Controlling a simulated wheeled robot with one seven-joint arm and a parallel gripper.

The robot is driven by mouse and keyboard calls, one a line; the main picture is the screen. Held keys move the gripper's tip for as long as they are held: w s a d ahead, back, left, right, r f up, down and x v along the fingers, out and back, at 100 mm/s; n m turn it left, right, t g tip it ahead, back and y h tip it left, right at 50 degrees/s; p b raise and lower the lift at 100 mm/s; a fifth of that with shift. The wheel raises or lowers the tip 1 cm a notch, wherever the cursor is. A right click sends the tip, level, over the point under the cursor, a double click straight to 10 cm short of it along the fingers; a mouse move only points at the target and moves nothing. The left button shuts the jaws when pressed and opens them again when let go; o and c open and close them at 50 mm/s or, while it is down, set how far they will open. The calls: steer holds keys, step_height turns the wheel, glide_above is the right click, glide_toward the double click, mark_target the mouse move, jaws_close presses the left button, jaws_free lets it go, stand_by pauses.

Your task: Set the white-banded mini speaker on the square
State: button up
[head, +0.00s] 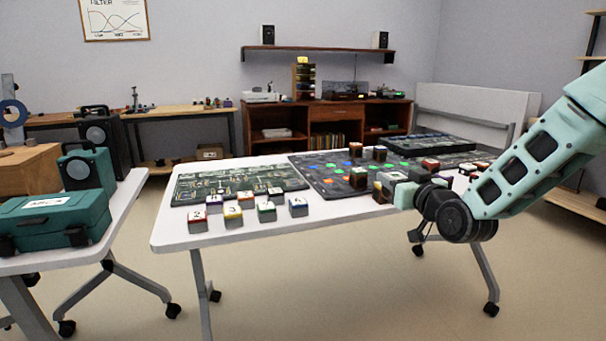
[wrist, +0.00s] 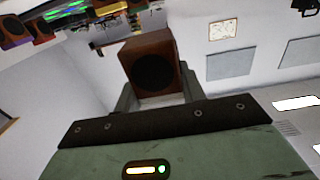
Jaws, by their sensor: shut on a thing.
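My gripper (head: 392,181) is over the right part of the white table in the head view. In the wrist view my gripper (wrist: 157,84) is shut on a small brown mini speaker (wrist: 152,62) with a dark round cone. A pale strip shows along its lower edge, but I cannot tell if this is the white band. In the head view the held speaker (head: 379,190) is small and partly hidden by the gripper. I cannot tell if it touches the dark board (head: 316,178) below. I cannot make out which marking is the square.
Several small brown blocks or speakers, such as one (head: 358,178), stand on the dark board among coloured lights. A green circuit board (head: 240,183) lies at left, with several numbered blocks (head: 233,217) in front. A teal case (head: 52,219) sits on the left table.

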steer(key=s+d+f+m+h, duration=0.15)
steer(key=d+f, duration=0.25)
steer(key=f, duration=0.5)
steer(key=s+d+f+h, duration=0.15)
steer(key=d+f, duration=0.25)
steer(key=f, duration=0.5)
steer(key=s+d+f+m+h, duration=0.2)
steer(key=s+d+f+h, duration=0.1)
steer(key=s+f, duration=0.8)
steer(key=w+r+p, duration=0.3)
steer(key=r+p, duration=0.5)
steer(key=r, duration=0.4)
steer(key=w+r+p, duration=0.2)
steer(key=r+p, duration=0.6)
steer(key=r, duration=0.4)
steer(key=w+r+p, duration=0.3)
steer(key=r+p, duration=0.5)
steer(key=r, duration=0.4)
steer(key=s+f, duration=1.6)
steer(key=shift+d+f+t, duration=0.25)
steer(key=shift+t, duration=0.15)
steer(key=shift+w+a, duration=0.1)
